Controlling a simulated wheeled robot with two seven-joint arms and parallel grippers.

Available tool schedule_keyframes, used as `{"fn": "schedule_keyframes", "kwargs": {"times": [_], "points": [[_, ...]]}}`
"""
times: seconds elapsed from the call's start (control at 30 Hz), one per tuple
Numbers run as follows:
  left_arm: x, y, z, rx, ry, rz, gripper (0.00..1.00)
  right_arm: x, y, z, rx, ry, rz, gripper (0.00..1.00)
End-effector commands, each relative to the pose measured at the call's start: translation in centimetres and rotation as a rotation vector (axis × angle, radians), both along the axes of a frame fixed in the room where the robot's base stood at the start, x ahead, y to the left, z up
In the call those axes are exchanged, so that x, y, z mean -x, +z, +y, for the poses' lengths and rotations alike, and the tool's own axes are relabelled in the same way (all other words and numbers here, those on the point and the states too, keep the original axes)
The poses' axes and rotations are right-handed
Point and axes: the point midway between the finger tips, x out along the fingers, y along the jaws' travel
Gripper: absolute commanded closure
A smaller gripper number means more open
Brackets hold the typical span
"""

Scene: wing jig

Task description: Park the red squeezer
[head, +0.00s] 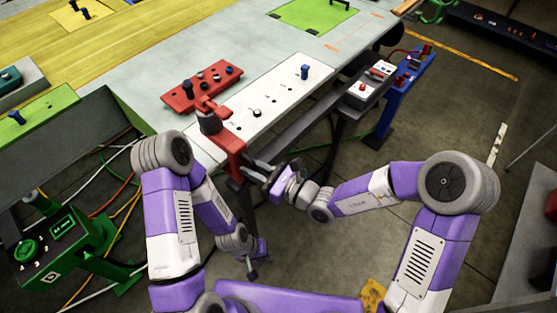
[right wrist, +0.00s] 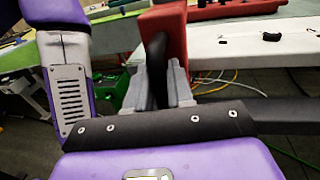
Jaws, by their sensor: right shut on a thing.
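The red squeezer (head: 233,142) is a red C-shaped tool with a dark cylinder on top. It stands at the near left end of the white panel (head: 276,92), reaching over its front edge. My right gripper (head: 272,178) is shut on the squeezer's black handle. In the right wrist view the grey fingers (right wrist: 157,88) lie on both sides of the black handle (right wrist: 156,50), below the red body (right wrist: 174,28). Whether the squeezer rests on the panel is hard to tell. My left gripper (head: 253,264) hangs low, away from the squeezer; its fingers are too small to read.
A red block (head: 197,88) with several dark knobs sits behind the panel. A blue-topped post (head: 304,72) and small black parts stand on the panel. A grey box with buttons (head: 369,87) and a blue stand (head: 410,72) are at right. A green-framed unit (head: 60,245) stands lower left.

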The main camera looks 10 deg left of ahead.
Motion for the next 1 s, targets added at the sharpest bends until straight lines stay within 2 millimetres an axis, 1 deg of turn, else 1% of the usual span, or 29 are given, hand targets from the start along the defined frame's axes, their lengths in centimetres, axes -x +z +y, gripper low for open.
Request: {"fn": "schedule_keyframes", "kwargs": {"times": [0.03, 0.1, 0.4, 0.43, 0.5, 0.9, 1.0], "points": [[0.01, -0.11, 0.02, 0.000, 0.000, 0.000, 0.63, 0.56, -0.18, 0.48, 0.003, 0.013, 0.002, 1.00], [0.01, -0.12, 0.02, 0.000, 0.000, 0.000, 0.63, 0.77, -0.14, 0.72, 0.003, 0.017, 0.002, 1.00], [0.01, -0.10, 0.01, 0.000, 0.000, 0.000, 0.63, 0.93, -0.12, 0.79, 0.004, 0.020, 0.004, 1.00], [0.01, -0.10, 0.01, 0.000, 0.000, 0.000, 0.63, 0.93, -0.12, 0.76, 0.004, 0.019, 0.004, 0.74], [0.01, -0.10, 0.01, 0.000, 0.000, 0.000, 0.63, 0.88, -0.10, 0.71, 0.003, 0.018, 0.003, 0.63], [0.01, -0.10, 0.00, 0.000, 0.000, 0.000, 0.63, 0.57, 0.01, 0.53, 0.001, 0.009, 0.000, 0.63], [0.00, -0.08, 0.00, 0.000, 0.000, 0.000, 0.63, 0.63, 0.01, 0.08, 0.002, 0.007, 0.000, 0.63]]}}
